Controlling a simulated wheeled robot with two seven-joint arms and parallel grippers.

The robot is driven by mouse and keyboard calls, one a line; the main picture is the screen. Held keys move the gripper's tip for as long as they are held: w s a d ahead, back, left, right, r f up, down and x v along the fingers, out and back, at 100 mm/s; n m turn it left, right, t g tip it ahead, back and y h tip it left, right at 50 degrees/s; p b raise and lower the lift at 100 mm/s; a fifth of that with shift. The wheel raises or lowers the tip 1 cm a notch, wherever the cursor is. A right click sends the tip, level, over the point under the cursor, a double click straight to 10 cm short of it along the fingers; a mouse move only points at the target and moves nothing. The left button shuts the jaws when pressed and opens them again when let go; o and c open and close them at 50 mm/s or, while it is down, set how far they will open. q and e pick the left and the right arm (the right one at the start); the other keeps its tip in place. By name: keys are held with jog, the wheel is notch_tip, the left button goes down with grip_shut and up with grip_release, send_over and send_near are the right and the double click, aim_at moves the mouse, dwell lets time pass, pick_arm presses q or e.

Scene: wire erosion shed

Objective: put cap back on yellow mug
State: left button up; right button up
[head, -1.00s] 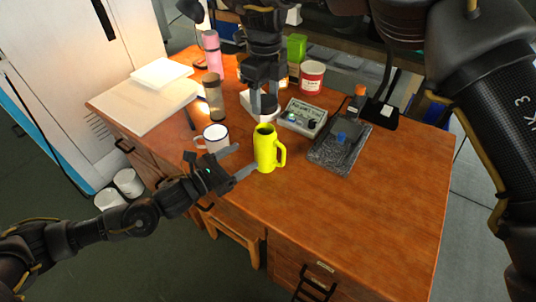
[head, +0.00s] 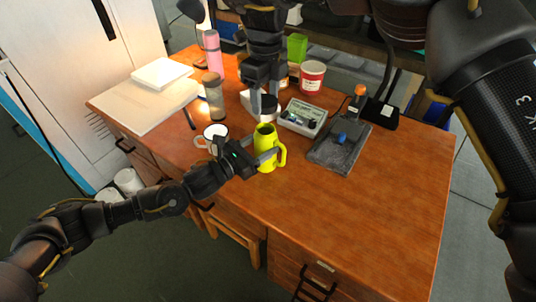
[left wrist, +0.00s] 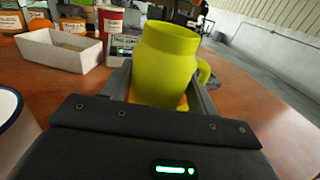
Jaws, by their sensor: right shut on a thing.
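The yellow mug (head: 265,145) stands upright on the wooden desk, its dark opening uncovered and its handle to the right. My left gripper (head: 262,153) is open with its fingers either side of the mug body. The left wrist view shows the mug (left wrist: 165,65) between both fingers. My right gripper (head: 264,112) points down just above and behind the mug's mouth. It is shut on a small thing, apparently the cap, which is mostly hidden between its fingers.
A white enamel mug (head: 212,139) stands close left of my left gripper. Behind are a brown jar (head: 213,97), a grey meter box (head: 303,117) and a red-and-white tub (head: 311,77). A granite stand (head: 333,155) is to the right. The desk's front right is clear.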

aim_at(265, 113)
pick_arm(q)
jog(key=c, duration=0.9)
jog(key=shift+o, duration=0.2)
pick_arm(e)
jog(key=shift+f, duration=2.45)
jog(key=shift+f, duration=0.15)
jog(key=shift+a+f, duration=0.1)
jog(key=shift+f, duration=0.65)
jog(key=shift+f, duration=0.55)
